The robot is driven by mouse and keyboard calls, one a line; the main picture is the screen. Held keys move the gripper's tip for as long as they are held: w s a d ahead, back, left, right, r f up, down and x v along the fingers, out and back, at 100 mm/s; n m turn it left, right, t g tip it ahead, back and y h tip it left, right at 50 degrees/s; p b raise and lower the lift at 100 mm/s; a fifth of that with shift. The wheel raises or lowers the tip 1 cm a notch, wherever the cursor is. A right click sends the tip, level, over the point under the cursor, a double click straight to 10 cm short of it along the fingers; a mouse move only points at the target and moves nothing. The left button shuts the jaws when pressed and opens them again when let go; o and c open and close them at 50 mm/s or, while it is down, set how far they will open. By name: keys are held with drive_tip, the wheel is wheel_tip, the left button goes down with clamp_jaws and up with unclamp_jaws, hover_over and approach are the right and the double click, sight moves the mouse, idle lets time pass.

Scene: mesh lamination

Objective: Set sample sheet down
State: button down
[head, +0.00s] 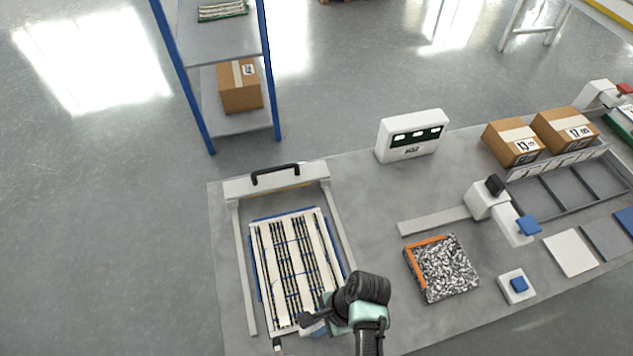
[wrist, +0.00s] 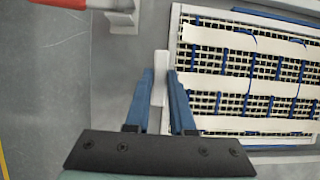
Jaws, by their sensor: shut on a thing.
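The sample sheet (head: 284,265) is a mesh panel with cream strips, dark lines and blue edging. It lies between the pale rails of a flat frame at the left of the bench. In the wrist view the sheet (wrist: 250,75) fills the right side. My gripper (head: 313,326) is at the sheet's near end in the head view. In the wrist view the blue fingers of my gripper (wrist: 160,80) are shut on a narrow white tab at the sheet's edge. The tab's join to the sheet is partly hidden. I cannot tell whether the sheet rests fully on the bed.
A white crossbar with a black handle (head: 275,174) spans the frame's far end. A display box (head: 411,136) stands behind, right. An orange-edged speckled block (head: 441,268) lies right of my gripper. Cartons (head: 513,143) and a grey divided tray (head: 572,190) are farther right.

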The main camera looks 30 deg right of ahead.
drive_tip(key=shift+f+b, duration=0.3)
drive_tip(key=shift+f, duration=0.25)
drive_tip(key=c, duration=0.7)
unclamp_jaws()
drive_tip(key=v, duration=1.3)
drive_tip(key=shift+a, duration=0.1)
